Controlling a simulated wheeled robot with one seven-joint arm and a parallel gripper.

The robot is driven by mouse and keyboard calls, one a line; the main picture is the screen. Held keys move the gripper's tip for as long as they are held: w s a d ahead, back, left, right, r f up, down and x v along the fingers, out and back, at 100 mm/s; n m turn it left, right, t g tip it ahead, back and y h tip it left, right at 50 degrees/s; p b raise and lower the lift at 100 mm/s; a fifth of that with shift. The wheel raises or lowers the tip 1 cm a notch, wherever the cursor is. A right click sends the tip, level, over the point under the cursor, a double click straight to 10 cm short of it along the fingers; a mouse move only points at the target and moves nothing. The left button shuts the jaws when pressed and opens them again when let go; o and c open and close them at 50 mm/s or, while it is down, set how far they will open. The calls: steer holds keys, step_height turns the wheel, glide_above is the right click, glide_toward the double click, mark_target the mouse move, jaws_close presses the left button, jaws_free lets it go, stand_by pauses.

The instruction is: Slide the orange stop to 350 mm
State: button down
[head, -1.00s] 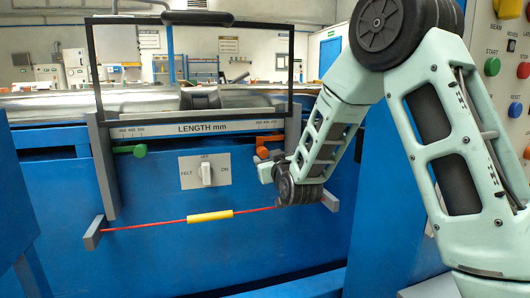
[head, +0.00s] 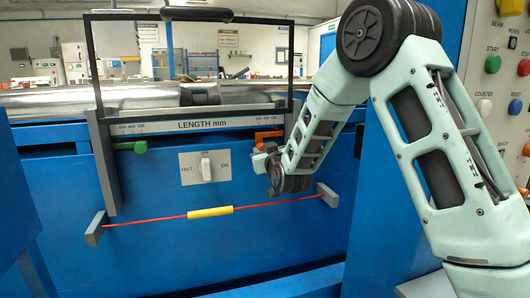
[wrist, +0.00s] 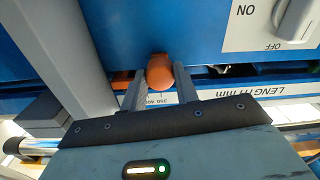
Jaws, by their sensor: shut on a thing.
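The orange stop (head: 269,135) sits near the right end of the length scale (head: 203,127) in the head view. My gripper (head: 260,153) is in front of it and hides its lower part. In the wrist view the rounded orange knob of the stop (wrist: 160,71) lies between the two fingers of my gripper (wrist: 159,84), which are shut on it. Part of the scale shows just beyond the fingers, with small numbers too blurred to read surely. The exact reading of the stop cannot be told.
A green stop (head: 131,146) sits at the scale's left end. A rotary switch (head: 206,168) is on the blue panel below the scale. A red rod with a yellow sleeve (head: 210,211) runs below. A black-framed guard (head: 190,16) stands above, and a button panel (head: 493,90) is at right.

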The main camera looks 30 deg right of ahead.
steer(key=a, duration=0.3)
steer(key=w+a, duration=0.1)
steer(key=a, duration=0.2)
steer(key=shift+w+a, duration=0.15)
steer(key=shift+a, duration=0.1)
steer(key=c, duration=1.1)
jaws_free()
steer(key=shift+o, duration=0.2)
steer(key=s+a+b, duration=0.3)
steer(key=s, duration=1.4)
steer(key=shift+s, duration=0.1)
